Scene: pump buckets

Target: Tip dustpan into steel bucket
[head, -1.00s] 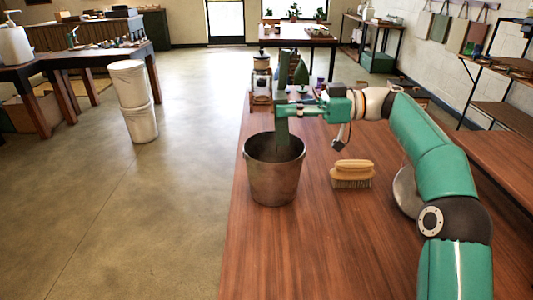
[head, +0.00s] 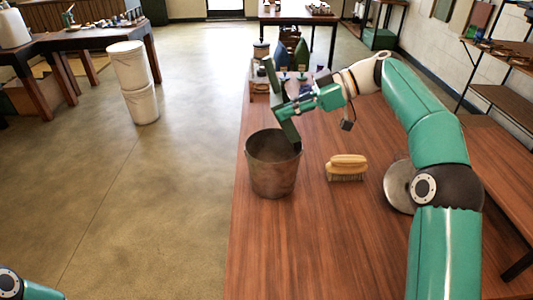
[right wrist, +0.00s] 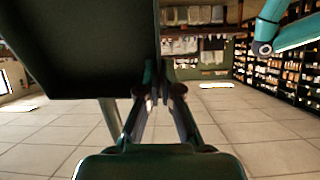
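The steel bucket (head: 273,176) stands upright on the wooden table, its open top showing a dark, shaded inside. The dark green dustpan (head: 289,131) is held tilted above the bucket, its lower end over the far right part of the rim. Whether it touches the rim I cannot tell. My right gripper (head: 282,111) is shut on the dustpan's handle. In the right wrist view the dustpan (right wrist: 85,50) fills the upper left, and the fingers (right wrist: 152,105) close around the handle. Any contents of the dustpan are hidden. My left gripper is out of view.
A wooden brush (head: 346,167) lies right of the bucket on the table (head: 300,250). A round grey metal disc (head: 398,187) is partly behind my right arm. Several small items stand at the table's far end. Two stacked white buckets (head: 141,103) stand on the floor at left.

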